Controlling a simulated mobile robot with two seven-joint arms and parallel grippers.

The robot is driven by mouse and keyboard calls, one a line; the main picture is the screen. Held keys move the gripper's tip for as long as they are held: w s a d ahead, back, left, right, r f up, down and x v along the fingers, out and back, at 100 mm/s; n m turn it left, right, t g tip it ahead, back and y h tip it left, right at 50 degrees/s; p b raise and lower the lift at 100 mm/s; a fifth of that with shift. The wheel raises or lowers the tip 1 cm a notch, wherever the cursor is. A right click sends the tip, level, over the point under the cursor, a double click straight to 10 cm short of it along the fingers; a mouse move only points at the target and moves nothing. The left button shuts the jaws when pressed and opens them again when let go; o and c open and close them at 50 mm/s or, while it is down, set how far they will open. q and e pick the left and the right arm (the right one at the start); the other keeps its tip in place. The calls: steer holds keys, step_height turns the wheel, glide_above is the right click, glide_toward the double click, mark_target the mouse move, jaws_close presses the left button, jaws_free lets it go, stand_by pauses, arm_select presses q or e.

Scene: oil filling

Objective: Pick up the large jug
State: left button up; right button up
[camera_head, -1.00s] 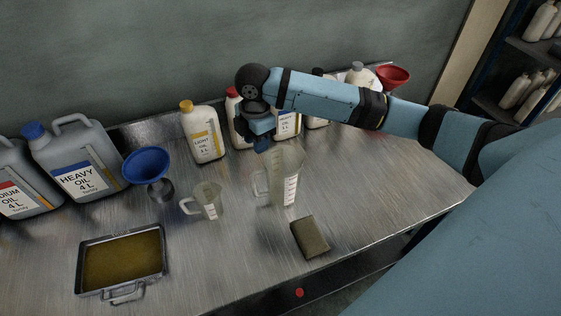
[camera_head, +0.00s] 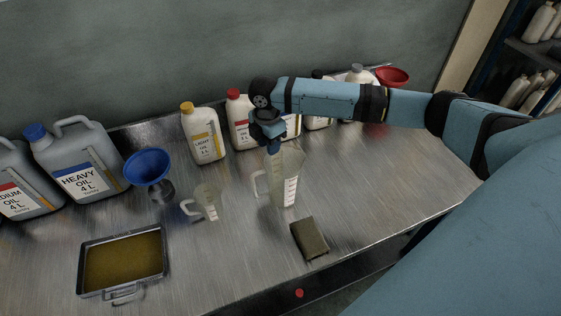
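The large jug (camera_head: 284,185) is a clear measuring jug with markings, upright on the metal bench, its handle to the left. My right gripper (camera_head: 273,148) points down at the jug's back-left rim, with its finger part overlapping the rim in the picture. I cannot tell whether it touches the jug or whether its fingers are open or shut. A smaller clear jug (camera_head: 207,201) stands to the left, its handle also to the left. My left gripper is not in view.
Small oil bottles (camera_head: 204,136) stand along the back, close behind my gripper. A blue funnel (camera_head: 148,166) and heavy oil can (camera_head: 76,163) are at left. A tray of brown liquid (camera_head: 122,262) is front left; a dark sponge-like block (camera_head: 309,238) lies before the jug. Bench right is clear.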

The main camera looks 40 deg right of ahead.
mark_target(272, 162)
steer(key=f, duration=0.4)
steer(key=shift+s+d+f+p, duration=0.2)
steer(key=shift+s+d+p, duration=0.1)
steer(key=shift+s, duration=0.1)
steer(key=shift+a, duration=0.1)
steer(key=shift+c, duration=0.4)
jaws_close()
steer(key=shift+r, duration=0.15)
